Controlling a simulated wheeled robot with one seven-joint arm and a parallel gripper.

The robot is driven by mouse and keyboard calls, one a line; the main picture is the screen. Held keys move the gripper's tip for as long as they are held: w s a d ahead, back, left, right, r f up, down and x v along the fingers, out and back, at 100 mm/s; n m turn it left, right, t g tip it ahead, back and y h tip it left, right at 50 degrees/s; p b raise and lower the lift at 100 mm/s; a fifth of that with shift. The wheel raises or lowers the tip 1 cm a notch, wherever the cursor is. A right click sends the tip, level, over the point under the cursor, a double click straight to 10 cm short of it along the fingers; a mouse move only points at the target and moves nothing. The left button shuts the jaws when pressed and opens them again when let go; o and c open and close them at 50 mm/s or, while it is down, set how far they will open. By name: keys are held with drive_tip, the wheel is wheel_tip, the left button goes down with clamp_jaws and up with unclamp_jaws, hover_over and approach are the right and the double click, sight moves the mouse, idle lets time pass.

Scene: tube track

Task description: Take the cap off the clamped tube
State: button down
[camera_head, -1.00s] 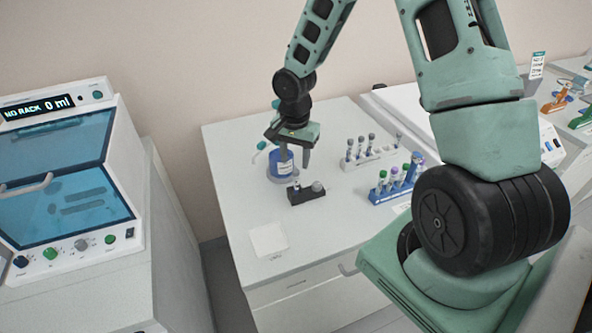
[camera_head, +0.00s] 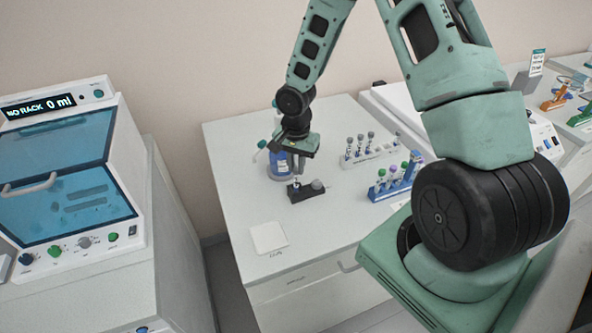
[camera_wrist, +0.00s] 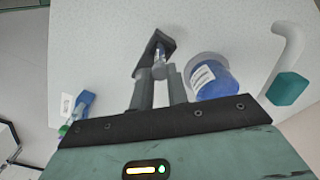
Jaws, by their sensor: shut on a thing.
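The black clamp block (camera_head: 312,190) sits on the white bench and holds a small tube upright near its left end. In the wrist view the dark clamp (camera_wrist: 150,52) shows just beyond my fingertips, with the pale tube (camera_wrist: 160,50) in it. My gripper (camera_head: 297,175) points down over the tube. In the wrist view its two fingers (camera_wrist: 160,73) come close together at the tube's top and are shut on the cap. The cap itself is mostly hidden between the fingers.
A blue rack (camera_head: 384,193) with capped tubes and a pale rack (camera_head: 362,163) stand to the right. A white square pad (camera_head: 268,238) lies in front, with clear bench around it.

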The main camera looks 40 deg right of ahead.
sight(296, 169)
drive_tip(key=shift+r, duration=0.1)
wheel_tip(296, 169, up, 13)
idle(0.9)
